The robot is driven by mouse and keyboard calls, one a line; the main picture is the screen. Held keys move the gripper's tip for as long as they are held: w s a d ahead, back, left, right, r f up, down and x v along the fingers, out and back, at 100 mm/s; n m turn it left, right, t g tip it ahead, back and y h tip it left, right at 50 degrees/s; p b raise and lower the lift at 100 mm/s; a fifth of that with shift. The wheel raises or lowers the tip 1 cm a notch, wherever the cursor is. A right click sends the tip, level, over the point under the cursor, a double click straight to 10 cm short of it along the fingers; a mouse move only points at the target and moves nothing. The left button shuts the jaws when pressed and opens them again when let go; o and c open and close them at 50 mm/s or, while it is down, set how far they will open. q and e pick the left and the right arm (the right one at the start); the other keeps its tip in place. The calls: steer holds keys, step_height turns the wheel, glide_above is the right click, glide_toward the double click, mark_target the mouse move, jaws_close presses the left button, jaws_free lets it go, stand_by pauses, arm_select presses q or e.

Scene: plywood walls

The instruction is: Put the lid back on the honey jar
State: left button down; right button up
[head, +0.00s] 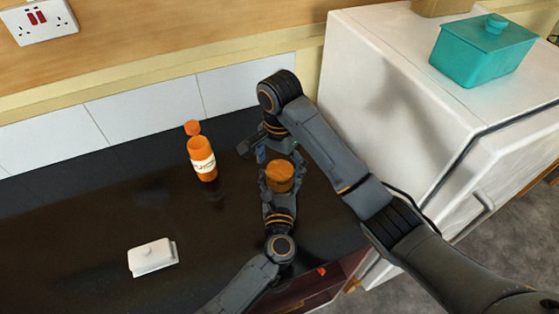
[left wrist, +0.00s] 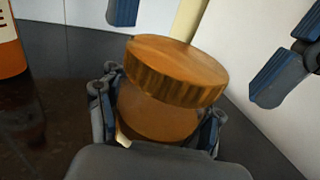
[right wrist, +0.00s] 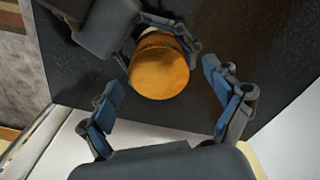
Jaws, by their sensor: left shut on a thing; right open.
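The honey jar (left wrist: 158,115) is amber and stands in my left gripper (head: 279,190), which is shut on it above the dark counter. The wooden lid (left wrist: 175,68) rests on the jar's top; it looks a little tilted and offset in the left wrist view. It also shows from above in the right wrist view (right wrist: 158,72), hiding the jar's mouth. My right gripper (head: 254,149) is open beside the lid, with its blue-padded fingers apart and nothing between them that I can see it gripping.
An orange bottle (head: 202,160) with a white label stands on the counter (head: 80,220) to the left. A white butter dish (head: 152,258) sits nearer the front. A white fridge (head: 390,90) bounds the right side, with a teal box (head: 480,55) on top.

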steer(key=shift+w+r, duration=0.1)
steer(key=shift+r, duration=0.4)
step_height(320, 180, up, 11)
arm_select(q)
steer(key=shift+c, duration=0.8)
jaws_free()
steer(key=s, duration=1.2)
steer(key=shift+a, duration=0.1)
arm_select(e)
steer(key=shift+f, duration=0.1)
